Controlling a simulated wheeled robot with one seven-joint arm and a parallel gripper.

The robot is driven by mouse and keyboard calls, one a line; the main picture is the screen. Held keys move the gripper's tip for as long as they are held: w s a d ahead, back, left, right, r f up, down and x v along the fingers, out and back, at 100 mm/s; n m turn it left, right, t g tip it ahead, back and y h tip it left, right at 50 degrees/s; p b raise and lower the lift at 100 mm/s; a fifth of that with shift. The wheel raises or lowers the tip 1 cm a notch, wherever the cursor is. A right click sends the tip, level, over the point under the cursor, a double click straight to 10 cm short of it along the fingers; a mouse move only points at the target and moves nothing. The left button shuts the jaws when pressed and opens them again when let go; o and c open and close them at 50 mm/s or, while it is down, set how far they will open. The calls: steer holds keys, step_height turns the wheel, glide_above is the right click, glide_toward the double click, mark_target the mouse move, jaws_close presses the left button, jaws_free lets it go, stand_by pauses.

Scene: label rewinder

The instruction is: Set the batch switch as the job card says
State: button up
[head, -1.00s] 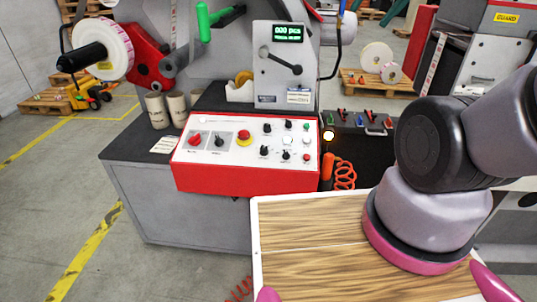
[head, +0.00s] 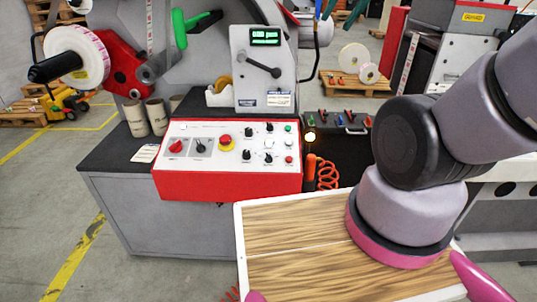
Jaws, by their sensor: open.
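The sloped control panel (head: 227,185) is a red box with a white face, standing on the dark bench top left of centre. Its face has a red rotary switch (head: 176,147) and a black rotary switch (head: 201,148) on grey plates at the left. Several small black selector switches, one of them (head: 248,155) low in the middle, sit right of the red-and-yellow stop button (head: 225,140). I cannot read which one is the batch switch or tell its setting. A pale card (head: 145,153) lies left of the panel, its print unreadable. My gripper is not in view.
The lever unit (head: 263,75) behind the panel has a green display and unreadable labels. Cardboard cores (head: 156,116) stand left of it. An orange coiled hose (head: 327,175) hangs at the panel's right. My arm covers the right side.

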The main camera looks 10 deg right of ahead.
steer(key=w+a+f+n+g, duration=0.1)
steer(key=w+a+f+g, duration=0.15)
steer(key=w+f, duration=0.4)
steer(key=n+g+h, duration=0.3)
steer(key=n+g, duration=0.1)
glide_above(269, 155)
steer(key=a, duration=0.1)
step_height(269, 155, down, 25)
steer(key=f, duration=1)
steer(key=shift+d+f, duration=0.4)
jaws_close()
